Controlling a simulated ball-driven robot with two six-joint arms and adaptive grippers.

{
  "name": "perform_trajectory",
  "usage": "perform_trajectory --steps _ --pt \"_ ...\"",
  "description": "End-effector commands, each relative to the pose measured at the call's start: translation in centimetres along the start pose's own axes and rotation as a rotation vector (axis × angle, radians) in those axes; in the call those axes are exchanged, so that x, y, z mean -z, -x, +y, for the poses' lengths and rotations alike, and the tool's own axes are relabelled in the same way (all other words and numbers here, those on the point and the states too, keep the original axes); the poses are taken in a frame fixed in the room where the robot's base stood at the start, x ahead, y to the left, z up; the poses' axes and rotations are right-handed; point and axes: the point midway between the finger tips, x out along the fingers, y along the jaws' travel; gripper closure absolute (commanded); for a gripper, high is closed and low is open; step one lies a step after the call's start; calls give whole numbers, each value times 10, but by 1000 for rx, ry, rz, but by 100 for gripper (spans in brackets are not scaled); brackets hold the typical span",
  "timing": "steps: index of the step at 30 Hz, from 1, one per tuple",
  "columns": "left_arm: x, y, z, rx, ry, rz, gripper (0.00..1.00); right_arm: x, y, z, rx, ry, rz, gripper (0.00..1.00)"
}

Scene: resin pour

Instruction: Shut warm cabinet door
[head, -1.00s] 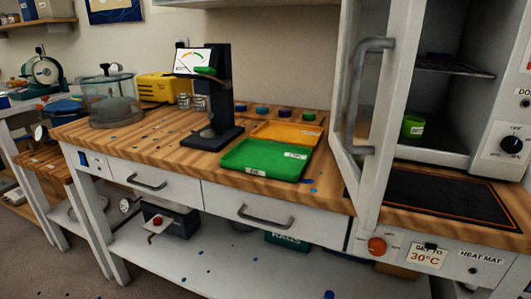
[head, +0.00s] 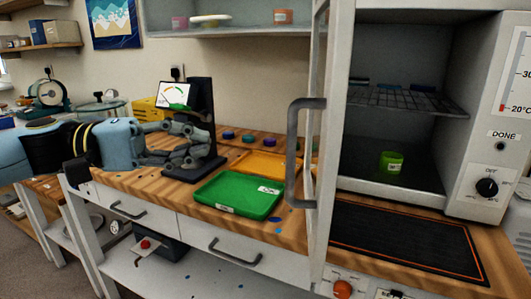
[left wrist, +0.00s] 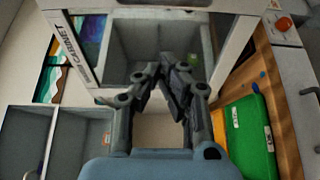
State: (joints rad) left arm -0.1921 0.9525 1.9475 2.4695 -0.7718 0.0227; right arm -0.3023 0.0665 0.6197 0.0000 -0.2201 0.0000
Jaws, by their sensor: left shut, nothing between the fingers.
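The warm cabinet (head: 467,150) stands at the right of the head view, its front open. Its white-framed door (head: 320,225) is swung open toward me, seen almost edge-on, with a grey bar handle (head: 293,155) on its left. A green cup (head: 391,162) is inside on the cabinet floor. My left gripper (head: 208,148) is shut and empty, in front of the black dial stand and left of the door, apart from the handle. In the left wrist view its fingertips (left wrist: 166,66) meet before the cabinet opening. My right gripper is out of view.
A green tray (head: 238,196) and an orange tray (head: 268,165) lie on the wooden bench between gripper and door. The black stand (head: 201,105) rises behind the gripper. A dark heat mat (head: 405,240) lies before the cabinet. A wall shelf (head: 235,31) hangs above.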

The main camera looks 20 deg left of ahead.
Motion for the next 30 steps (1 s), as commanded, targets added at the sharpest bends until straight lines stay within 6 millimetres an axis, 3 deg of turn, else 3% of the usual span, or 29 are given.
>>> perform_trajectory --steps 3,12,15,21,30 --pt "0 -21 0 -9 -1 1 100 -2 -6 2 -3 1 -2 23" --pt "1 -72 3 -8 3 2 100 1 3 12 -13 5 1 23" --pt "-12 -83 3 -4 5 2 100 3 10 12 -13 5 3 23" --pt "-25 -96 1 -1 4 2 100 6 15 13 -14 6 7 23" --pt "-28 -99 -1 1 2 3 100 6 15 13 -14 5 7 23"
